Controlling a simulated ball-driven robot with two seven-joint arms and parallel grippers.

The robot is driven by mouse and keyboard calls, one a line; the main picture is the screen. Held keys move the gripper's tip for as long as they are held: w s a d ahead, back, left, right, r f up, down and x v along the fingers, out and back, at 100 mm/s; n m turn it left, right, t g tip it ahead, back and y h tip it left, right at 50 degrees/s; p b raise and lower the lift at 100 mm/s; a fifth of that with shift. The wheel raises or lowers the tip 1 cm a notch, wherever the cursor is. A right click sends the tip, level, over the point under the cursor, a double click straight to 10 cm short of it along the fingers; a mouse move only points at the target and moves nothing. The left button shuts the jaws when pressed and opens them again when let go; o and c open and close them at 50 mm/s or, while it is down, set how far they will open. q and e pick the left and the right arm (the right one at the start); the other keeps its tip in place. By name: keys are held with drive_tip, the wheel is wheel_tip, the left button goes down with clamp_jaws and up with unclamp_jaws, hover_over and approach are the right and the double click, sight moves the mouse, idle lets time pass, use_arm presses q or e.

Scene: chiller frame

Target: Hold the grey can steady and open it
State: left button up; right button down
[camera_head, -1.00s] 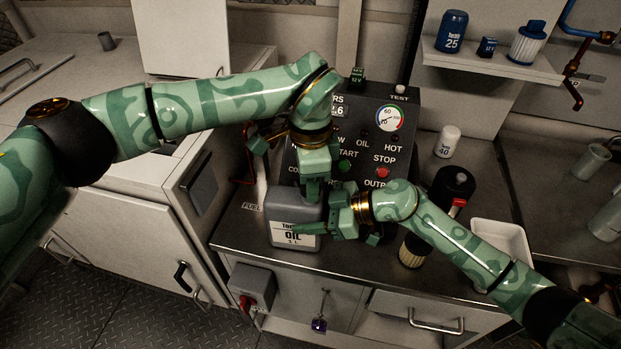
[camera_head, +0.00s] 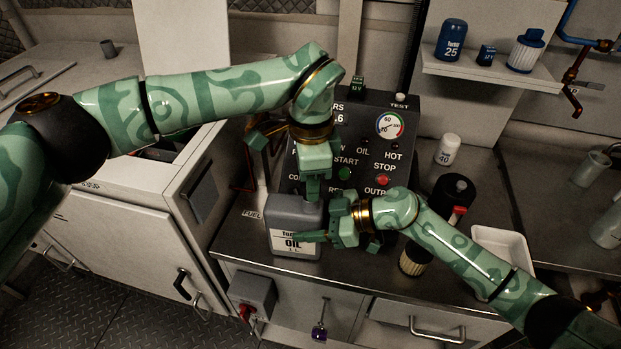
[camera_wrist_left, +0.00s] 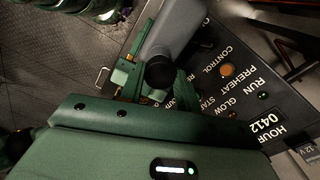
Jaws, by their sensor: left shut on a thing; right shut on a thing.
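The grey can (camera_head: 283,212), with a white OIL label, stands upright at the front of the dark worktop. My left gripper (camera_head: 313,190) comes down from above onto the can's top right, where the cap is hidden in the head view. In the left wrist view, the round black cap (camera_wrist_left: 160,72) shows at the end of the grey can (camera_wrist_left: 178,28), with my left gripper shut on it. My right gripper (camera_head: 322,236) reaches in from the right and is shut on the can's body, one finger across the label.
A black control panel (camera_head: 375,160) stands close behind the can. A pleated filter (camera_head: 412,262), a black and red container (camera_head: 452,195), a white bottle (camera_head: 447,150) and a white tray (camera_head: 502,245) are to the right. The worktop's front edge is near the can.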

use_arm(q)
wheel_tip(320, 180, up, 4)
drive_tip(key=shift+f, duration=0.15)
use_arm(e)
drive_tip(key=shift+c, duration=2.2)
unclamp_jaws()
